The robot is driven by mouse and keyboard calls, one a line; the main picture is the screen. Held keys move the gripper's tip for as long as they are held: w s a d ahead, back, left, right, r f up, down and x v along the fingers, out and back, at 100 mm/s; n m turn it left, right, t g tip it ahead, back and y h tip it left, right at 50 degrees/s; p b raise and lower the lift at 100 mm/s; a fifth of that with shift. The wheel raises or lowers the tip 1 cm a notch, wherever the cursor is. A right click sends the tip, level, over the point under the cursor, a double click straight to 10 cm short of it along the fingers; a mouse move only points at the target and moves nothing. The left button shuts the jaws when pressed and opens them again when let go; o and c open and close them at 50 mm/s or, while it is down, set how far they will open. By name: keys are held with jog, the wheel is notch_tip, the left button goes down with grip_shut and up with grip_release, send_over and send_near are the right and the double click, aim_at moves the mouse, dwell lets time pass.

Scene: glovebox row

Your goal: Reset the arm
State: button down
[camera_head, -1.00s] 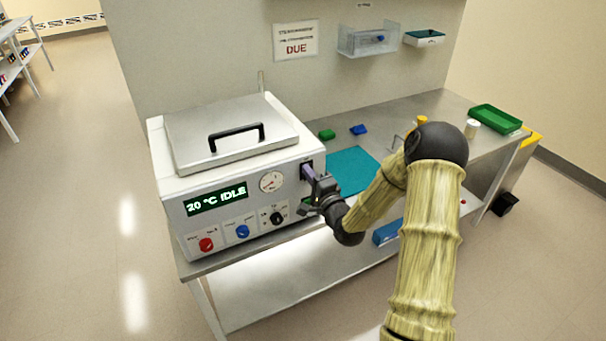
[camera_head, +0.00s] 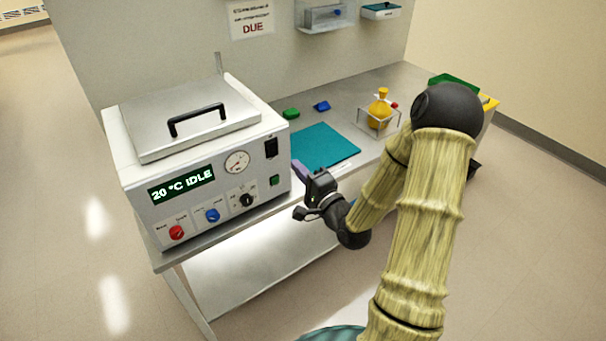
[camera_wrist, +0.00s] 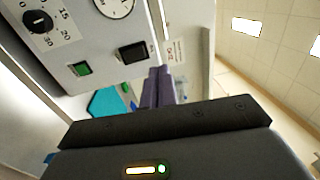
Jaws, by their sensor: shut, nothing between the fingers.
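My arm reaches in from the right of the head view in a yellowish ribbed sleeve with black joints. My gripper (camera_head: 298,168) is shut and empty. Its purple-grey fingers point up and left, just off the front right corner of the white oven-like box (camera_head: 215,203). In the wrist view the shut fingers (camera_wrist: 158,82) stand beside the box's front panel (camera_wrist: 105,62), which carries a dark switch (camera_wrist: 132,52) and a green button (camera_wrist: 80,69). I see a gap between the gripper and the panel in the head view.
A green tray (camera_head: 452,81) is at the far right. The floor at the left is open.

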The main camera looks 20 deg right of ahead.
jog(key=shift+s+d+r, duration=0.15)
jog(key=shift+s+d, duration=0.2)
jog(key=shift+s, duration=0.25)
jog(key=shift+w, duration=0.1)
jog(key=shift+d, duration=0.1)
jog(key=s+a+f+n+g+h+p, duration=0.1)
jog(key=a+f+n+g+h+p, duration=0.15)
jog(key=n+g, duration=0.4)
jog(key=s+a+r+n+g+h+p, duration=0.1)
jog(key=s+n+g, duration=0.3)
jog(key=s, duration=0.4)
jog(key=s+a+r+n+g+h+p, duration=0.1)
jog(key=s+r+n+g+h+p, duration=0.1)
jog(key=s, duration=0.7)
notch_tip(320, 180, up, 2)
jog(key=n+g+p, duration=0.1)
jog(key=n+g, duration=0.1)
jog(key=g, duration=0.1)
jog(key=shift+a, duration=0.4)
